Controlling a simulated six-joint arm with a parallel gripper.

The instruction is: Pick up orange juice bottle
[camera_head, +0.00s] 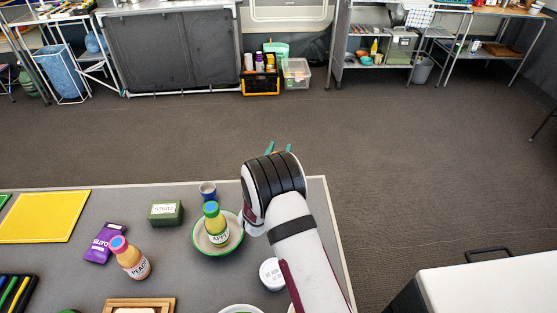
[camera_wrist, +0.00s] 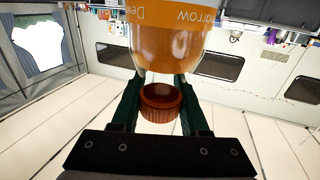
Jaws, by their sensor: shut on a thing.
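My gripper (camera_wrist: 158,90) has dark green fingers on either side of a bottle (camera_wrist: 175,45) at its neck end. The bottle runs out of the top of the wrist view. In the head view only the green fingertips (camera_head: 279,148) show past my arm, over the table's far right corner; the held bottle is hidden there.
On the grey table (camera_head: 170,200) stand an apple bottle (camera_head: 215,227) in a green-rimmed bowl (camera_head: 233,246), a peach bottle (camera_head: 131,259), a green box (camera_head: 166,212), a blue cup (camera_head: 208,191), a purple packet (camera_head: 103,243) and a yellow board (camera_head: 45,217). Open floor lies beyond.

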